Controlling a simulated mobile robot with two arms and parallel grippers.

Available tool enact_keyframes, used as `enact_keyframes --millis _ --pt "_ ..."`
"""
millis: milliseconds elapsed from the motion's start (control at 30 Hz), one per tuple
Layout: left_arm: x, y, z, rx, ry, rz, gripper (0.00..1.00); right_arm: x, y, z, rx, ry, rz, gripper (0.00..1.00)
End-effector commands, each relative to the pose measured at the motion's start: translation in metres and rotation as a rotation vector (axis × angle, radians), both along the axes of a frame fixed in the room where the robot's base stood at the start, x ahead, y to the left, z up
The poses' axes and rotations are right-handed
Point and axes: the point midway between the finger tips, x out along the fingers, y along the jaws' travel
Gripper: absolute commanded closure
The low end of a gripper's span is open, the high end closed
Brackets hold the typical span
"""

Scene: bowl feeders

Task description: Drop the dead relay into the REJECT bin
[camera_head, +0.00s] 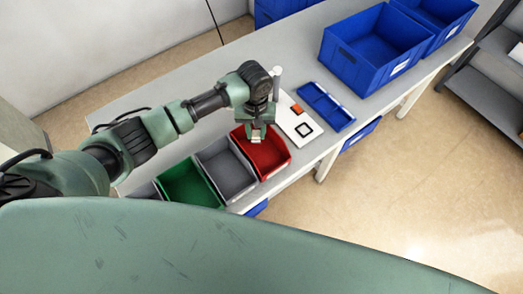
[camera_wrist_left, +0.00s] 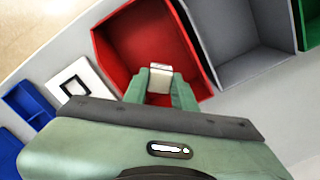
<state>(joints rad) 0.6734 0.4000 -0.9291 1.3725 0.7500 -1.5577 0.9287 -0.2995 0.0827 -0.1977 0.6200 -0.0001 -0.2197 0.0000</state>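My left gripper (camera_head: 257,137) is over the red bin (camera_head: 275,159) on the table. In the left wrist view, the gripper's two green fingers (camera_wrist_left: 160,88) are shut on a small pale grey block, the relay (camera_wrist_left: 160,70). The relay is above the open red bin (camera_wrist_left: 122,44), and the bin's floor shows beyond it. The red bin looks empty where it shows. No REJECT label is readable on it. My right gripper is in neither view.
A grey bin (camera_head: 226,172) and a green bin (camera_head: 188,187) stand left of the red one. A white board with a black square (camera_head: 304,130), a blue tray (camera_head: 327,107) and a large blue crate (camera_head: 362,55) are to the right.

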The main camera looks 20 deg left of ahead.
Motion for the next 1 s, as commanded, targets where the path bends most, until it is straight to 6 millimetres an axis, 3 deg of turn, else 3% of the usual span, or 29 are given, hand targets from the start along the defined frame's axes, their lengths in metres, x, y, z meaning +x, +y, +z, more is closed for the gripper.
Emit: enact_keyframes --millis 33,100,467,800,1000 --pt "0.000 0.000 0.000 0.000 0.000 0.000 0.62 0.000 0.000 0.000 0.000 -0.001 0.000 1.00" --pt "0.000 0.000 0.000 0.000 0.000 0.000 0.48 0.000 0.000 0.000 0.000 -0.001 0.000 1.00" --pt "0.000 0.000 0.003 0.000 0.000 0.000 0.48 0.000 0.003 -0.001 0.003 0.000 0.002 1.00" --pt "0.001 0.000 0.055 -0.001 -0.003 -0.001 0.48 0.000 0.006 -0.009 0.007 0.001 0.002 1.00" --pt "0.001 0.000 0.075 -0.001 -0.001 0.000 0.48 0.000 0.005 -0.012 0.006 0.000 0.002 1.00"
